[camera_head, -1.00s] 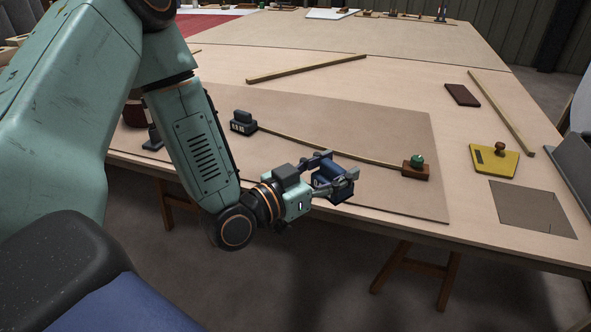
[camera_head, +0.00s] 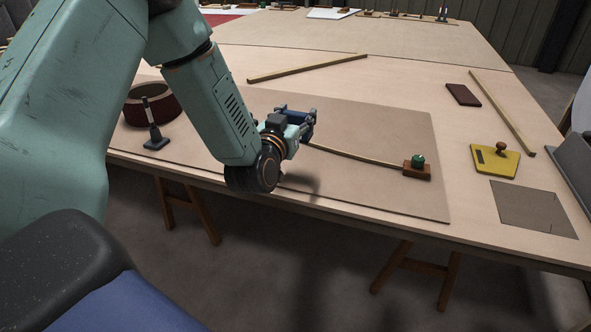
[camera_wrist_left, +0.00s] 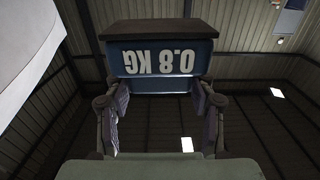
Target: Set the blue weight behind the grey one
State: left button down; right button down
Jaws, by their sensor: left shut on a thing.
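My left gripper (camera_head: 303,122) is shut on the blue weight (camera_head: 291,112) and holds it over the brown board on the table. In the left wrist view the blue weight (camera_wrist_left: 160,62) sits between the two fingers (camera_wrist_left: 160,105), its "0.8 KG" lettering upside down. The grey weight does not show now; my left arm and gripper cover the place on the board where it stood a second ago. My right gripper is not in view.
A thin wooden strip (camera_head: 355,155) runs along the board (camera_head: 400,120) to a wooden block with a green knob (camera_head: 417,167). A dark red round container (camera_head: 160,107) and a small dark stand (camera_head: 155,137) are at left. A yellow plate (camera_head: 495,162) lies at right.

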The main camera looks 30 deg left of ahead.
pick_arm(q)
notch_tip(320, 180, down, 5)
jog(key=shift+w+f+b, duration=0.1)
jog(key=shift+b, duration=0.9)
notch_tip(320, 180, down, 3)
jog(key=shift+f+b, duration=0.1)
jog(key=shift+b, duration=0.5)
jog(key=shift+f, duration=0.55)
jog(key=shift+r, duration=0.1)
